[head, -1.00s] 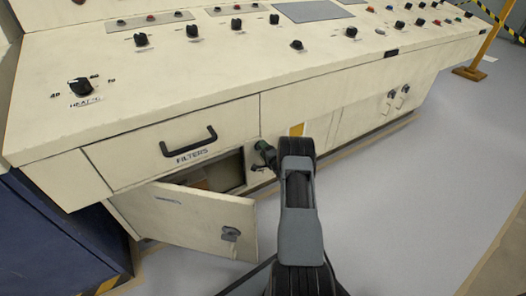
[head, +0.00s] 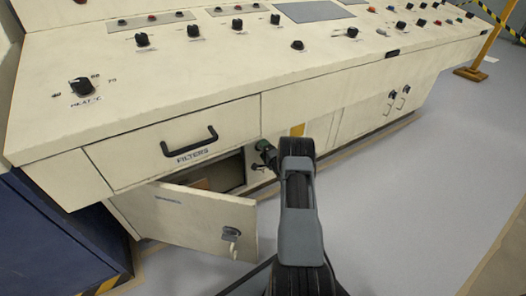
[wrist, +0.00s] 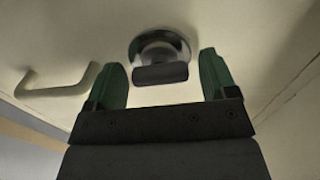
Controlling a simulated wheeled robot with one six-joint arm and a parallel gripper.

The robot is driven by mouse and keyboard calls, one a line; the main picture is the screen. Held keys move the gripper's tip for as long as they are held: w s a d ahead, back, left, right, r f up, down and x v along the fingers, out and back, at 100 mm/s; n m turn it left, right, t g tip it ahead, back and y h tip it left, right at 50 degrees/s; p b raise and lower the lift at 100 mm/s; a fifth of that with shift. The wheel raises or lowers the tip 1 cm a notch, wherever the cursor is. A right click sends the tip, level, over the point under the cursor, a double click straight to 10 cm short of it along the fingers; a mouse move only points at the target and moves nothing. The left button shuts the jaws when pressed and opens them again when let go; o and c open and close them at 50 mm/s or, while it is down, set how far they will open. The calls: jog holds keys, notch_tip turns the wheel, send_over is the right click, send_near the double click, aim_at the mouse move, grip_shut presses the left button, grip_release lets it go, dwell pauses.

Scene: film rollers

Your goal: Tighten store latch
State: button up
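In the wrist view, a round shiny metal latch (wrist: 160,50) with a dark bar across its front sits on a cream panel. My gripper (wrist: 165,80) is open, with green fingers on either side of the latch and a visible gap to each side. I cannot tell how close the fingertips are in depth. In the head view, my gripper (head: 264,150) is at the console's front panel, just right of the open compartment. A small dark latch (head: 256,167) shows just below it, partly hidden. No label marking the store is readable.
An open cabinet door (head: 185,215) with its own latch (head: 231,235) swings out below the FILTERS drawer (head: 180,140). More latches (head: 391,95) show farther right on the console. A pale handle (wrist: 60,88) is left in the wrist view. The floor (head: 400,200) at right is clear.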

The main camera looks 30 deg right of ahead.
jog(key=shift+o, duration=0.3)
jog(key=shift+d, duration=0.1)
jog(key=s+p, duration=0.4)
jog(key=s, duration=1)
jog(key=shift+a+p, duration=0.3)
jog(key=shift+a, duration=0.15)
